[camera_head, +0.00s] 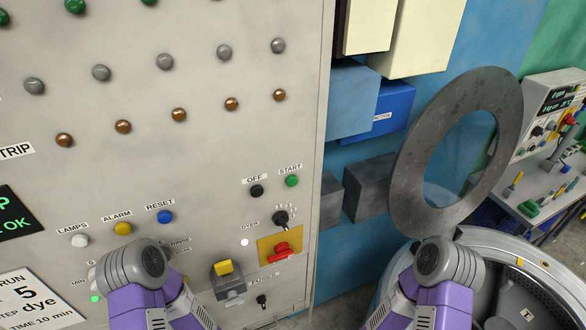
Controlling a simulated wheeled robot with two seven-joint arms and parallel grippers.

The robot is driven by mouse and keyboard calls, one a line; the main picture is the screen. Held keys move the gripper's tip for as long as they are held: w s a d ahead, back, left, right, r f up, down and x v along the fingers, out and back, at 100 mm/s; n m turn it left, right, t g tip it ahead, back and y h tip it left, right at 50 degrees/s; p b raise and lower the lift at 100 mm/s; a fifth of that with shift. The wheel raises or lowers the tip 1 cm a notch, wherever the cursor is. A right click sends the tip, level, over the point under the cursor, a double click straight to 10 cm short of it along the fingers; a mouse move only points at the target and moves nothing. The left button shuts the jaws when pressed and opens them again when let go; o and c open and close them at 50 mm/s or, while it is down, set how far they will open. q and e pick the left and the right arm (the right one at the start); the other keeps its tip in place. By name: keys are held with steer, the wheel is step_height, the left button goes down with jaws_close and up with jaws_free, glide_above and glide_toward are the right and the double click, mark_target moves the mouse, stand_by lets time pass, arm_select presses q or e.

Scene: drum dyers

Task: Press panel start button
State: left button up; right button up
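The green start button (292,181) is on the grey control panel (220,150), just under a label reading START, near the panel's right edge. A black OFF button (257,191) is to its left. Both of my arms show at the bottom of the view as grey joints with purple links, one in front of the lower panel and one in front of the drum. Neither gripper shows, so their openings are hidden. Nothing touches the start button.
Below the start button are a black rotary knob (281,218) and a red switch on a yellow plate (281,249). Reset (165,217), alarm (123,228) and lamps (80,240) buttons are to the left. An open round door (408,180) and drum (540,262) stand right.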

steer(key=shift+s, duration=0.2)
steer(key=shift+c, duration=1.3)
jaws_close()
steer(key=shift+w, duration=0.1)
